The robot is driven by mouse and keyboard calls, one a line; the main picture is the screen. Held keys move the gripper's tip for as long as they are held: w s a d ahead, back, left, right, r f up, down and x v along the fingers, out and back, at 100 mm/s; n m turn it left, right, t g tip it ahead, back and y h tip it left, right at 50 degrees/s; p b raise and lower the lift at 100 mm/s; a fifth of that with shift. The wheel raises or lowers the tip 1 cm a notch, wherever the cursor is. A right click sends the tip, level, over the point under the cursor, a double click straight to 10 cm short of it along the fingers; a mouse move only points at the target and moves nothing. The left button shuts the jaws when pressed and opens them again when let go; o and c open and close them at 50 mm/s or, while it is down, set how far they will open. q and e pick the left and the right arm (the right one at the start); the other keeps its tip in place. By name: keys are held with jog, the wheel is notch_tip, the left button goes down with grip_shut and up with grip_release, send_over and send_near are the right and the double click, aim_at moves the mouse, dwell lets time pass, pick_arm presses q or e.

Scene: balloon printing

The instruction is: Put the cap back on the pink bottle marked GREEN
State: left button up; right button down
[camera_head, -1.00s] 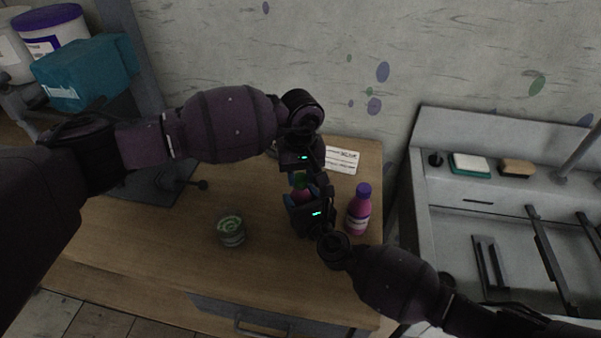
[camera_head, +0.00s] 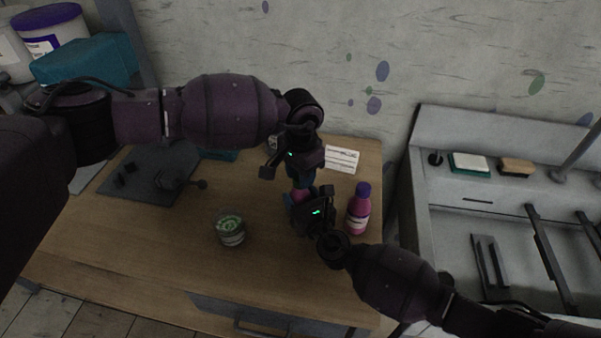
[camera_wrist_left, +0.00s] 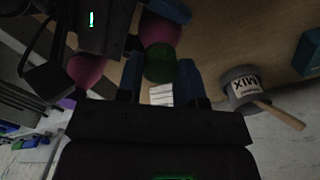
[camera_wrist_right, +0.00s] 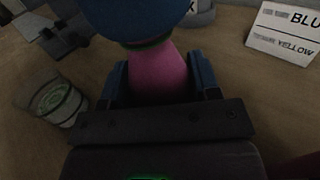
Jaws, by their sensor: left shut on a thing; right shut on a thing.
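The pink bottle (camera_wrist_right: 157,76) stands between the fingers of my right gripper (camera_wrist_right: 160,82), which is shut on its body. The same bottle shows as a small pink patch in the head view (camera_head: 299,195). The green cap (camera_wrist_left: 160,63) is between the blue fingers of my left gripper (camera_wrist_left: 160,78), which is shut on it. The cap is at the bottle's neck end, and a thin green edge shows there in the right wrist view (camera_wrist_right: 150,43). I cannot tell whether it is fully seated. The GREEN marking is not visible.
A second pink bottle with a purple cap (camera_head: 359,210) stands close right of my right gripper. A glass jar with green contents (camera_head: 230,228) stands to the left. A label card (camera_head: 343,160) and a MIX cup (camera_wrist_left: 240,86) are at the back. The front of the table (camera_head: 150,250) is clear.

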pick_arm(q)
jog(key=o, duration=0.9)
jog(key=shift+r, duration=0.1)
jog(key=shift+r, duration=2.2)
jog(key=shift+c, duration=0.5)
